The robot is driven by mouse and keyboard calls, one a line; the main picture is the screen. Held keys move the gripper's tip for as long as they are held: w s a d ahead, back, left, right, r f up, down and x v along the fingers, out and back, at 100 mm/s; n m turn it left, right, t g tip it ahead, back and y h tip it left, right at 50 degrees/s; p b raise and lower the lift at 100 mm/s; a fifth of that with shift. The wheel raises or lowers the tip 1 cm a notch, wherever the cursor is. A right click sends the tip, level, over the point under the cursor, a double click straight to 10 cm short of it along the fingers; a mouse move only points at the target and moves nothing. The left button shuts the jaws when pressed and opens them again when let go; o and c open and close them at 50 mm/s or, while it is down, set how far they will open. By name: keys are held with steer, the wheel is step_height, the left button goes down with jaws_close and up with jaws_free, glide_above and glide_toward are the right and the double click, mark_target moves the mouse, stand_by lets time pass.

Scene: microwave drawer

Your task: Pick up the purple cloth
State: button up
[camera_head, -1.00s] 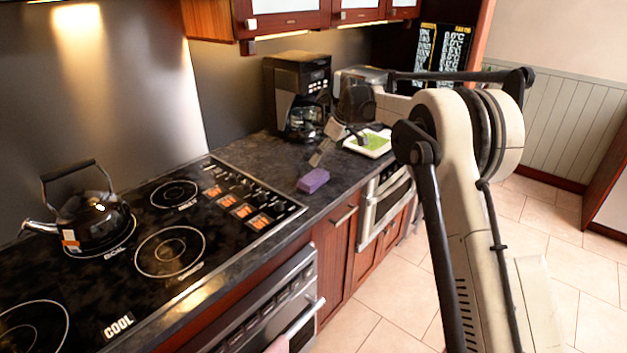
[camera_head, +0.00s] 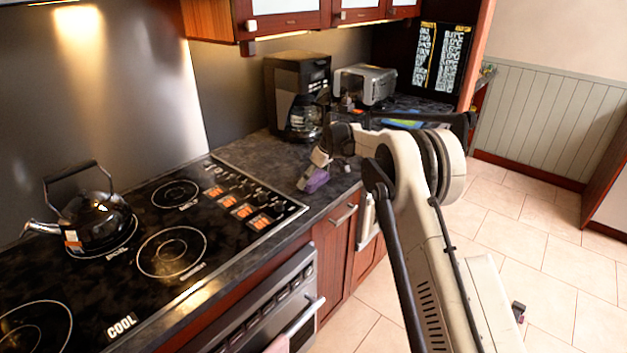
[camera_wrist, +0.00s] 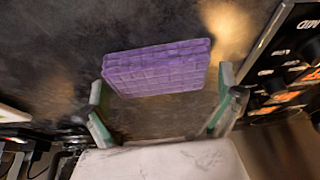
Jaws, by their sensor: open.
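The purple cloth (camera_head: 316,180) is a small folded block on the dark countertop, just right of the stove's control panel. In the wrist view the purple cloth (camera_wrist: 157,69) lies ahead of my gripper and between the lines of its fingers. My gripper (camera_head: 310,178) is over the cloth from above and hides part of it in the head view. In the wrist view my gripper (camera_wrist: 160,112) is open, one finger on each side, with nothing held. I cannot tell whether the fingers touch the cloth.
The black stove (camera_head: 150,235) with a kettle (camera_head: 92,212) is to the left. A coffee maker (camera_head: 298,95) stands behind the gripper, with a toaster (camera_head: 364,85) to its right. Stove knobs (camera_wrist: 290,75) are close on the right in the wrist view.

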steer(key=shift+w+a+f, duration=0.1)
steer(key=shift+f, duration=0.15)
steer(key=shift+c, duration=0.5)
steer(key=c, duration=0.6)
steer(key=shift+r, duration=0.5)
steer(key=r, duration=0.3)
steer(key=shift+s+a+r+b, duration=0.3)
steer(key=shift+s+a+b, duration=0.05)
steer(key=shift+b, duration=0.05)
steer(key=s+a+r+b, duration=0.1)
steer(key=s+a+r, duration=0.5)
steer(key=s+a, duration=0.1)
steer(key=shift+s+a+r, duration=0.2)
steer(key=shift+a+r, duration=0.05)
steer(key=shift+a, duration=0.1)
